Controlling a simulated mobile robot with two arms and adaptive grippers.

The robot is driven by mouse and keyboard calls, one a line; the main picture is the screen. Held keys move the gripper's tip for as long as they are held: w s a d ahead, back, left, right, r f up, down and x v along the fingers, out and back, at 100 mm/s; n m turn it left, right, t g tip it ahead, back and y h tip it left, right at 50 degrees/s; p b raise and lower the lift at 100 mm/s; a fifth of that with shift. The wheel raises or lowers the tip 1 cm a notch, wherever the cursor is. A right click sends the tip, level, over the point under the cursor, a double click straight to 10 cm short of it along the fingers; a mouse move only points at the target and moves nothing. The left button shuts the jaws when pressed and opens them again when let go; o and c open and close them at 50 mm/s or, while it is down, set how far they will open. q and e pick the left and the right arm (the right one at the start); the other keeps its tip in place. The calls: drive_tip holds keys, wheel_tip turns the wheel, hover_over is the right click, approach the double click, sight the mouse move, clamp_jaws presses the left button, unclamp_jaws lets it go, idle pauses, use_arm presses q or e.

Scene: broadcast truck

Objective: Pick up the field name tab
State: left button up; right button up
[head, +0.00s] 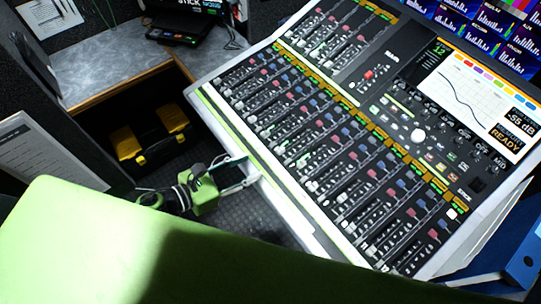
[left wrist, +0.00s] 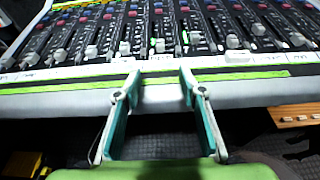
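My left gripper (head: 251,168) is open and empty at the near left edge of the mixing console. In the left wrist view, the two fingers of the left gripper (left wrist: 161,80) reach toward the console's front edge, tips apart. A pale label strip (left wrist: 240,58) with small markings runs along that edge below the faders. A bright green strip (left wrist: 245,76) runs just below it, and it also shows in the head view (head: 232,130). I cannot make out which piece is the field name tab. My right gripper is not in view.
The mixing console (head: 345,62) has several rows of faders and a lit screen (head: 470,100). A yellow and black toolbox (head: 150,140) stands in the recess under the grey counter (head: 105,60). A blue binder (head: 525,262) is at the lower right. Dark floor lies below the gripper.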

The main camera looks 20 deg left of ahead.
sight(269, 158)
use_arm(q)
drive_tip(key=shift+w+d+f, duration=0.1)
drive_tip(key=shift+w+d, duration=0.2)
drive_tip(key=shift+w, duration=0.05)
drive_tip(key=shift+w+d+p, duration=0.35)
drive_tip(key=shift+w+p, duration=0.05)
drive_tip(key=shift+p, duration=0.1)
drive_tip(key=p+x, duration=0.1)
drive_tip(key=x, duration=0.2)
drive_tip(key=shift+w+d+f+p, duration=0.15)
drive_tip(key=shift+w+d+p, duration=0.15)
drive_tip(key=shift+w+d, duration=0.1)
drive_tip(key=c, duration=0.6)
